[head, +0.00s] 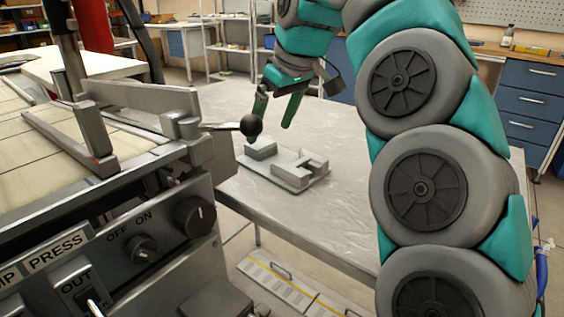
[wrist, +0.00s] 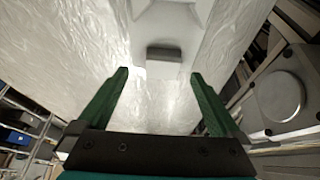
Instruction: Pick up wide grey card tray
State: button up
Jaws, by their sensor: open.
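The wide grey card tray (head: 283,163) lies flat on the metal-topped table, right of the press machine, in the head view. It has a low flat base with raised grey blocks at its left and right ends. My gripper (head: 271,122) is above the tray's left end, pointing down, with its green fingers apart and empty. In the wrist view, part of the tray (wrist: 172,14) shows at the top, with a raised block (wrist: 164,62) just beyond and between the open fingertips of my gripper (wrist: 160,75). The tray's far part is cut off there.
The table (head: 335,208) has bare room around the tray. The press machine (head: 160,215) stands close on the left, and its black ball-ended lever (head: 251,126) reaches toward the tray's left end. Blue drawers (head: 527,100) and shelves stand behind.

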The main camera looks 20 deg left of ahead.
aim_at(262, 144)
jog(key=x, duration=0.3)
jog(key=shift+s+a+f, duration=0.15)
jog(key=shift+s+a, duration=0.1)
jog(key=shift+w+a+f, duration=0.15)
jog(key=shift+a+f, duration=0.05)
jog(key=shift+f, duration=0.35)
grip_shut()
jog(key=shift+r, duration=0.15)
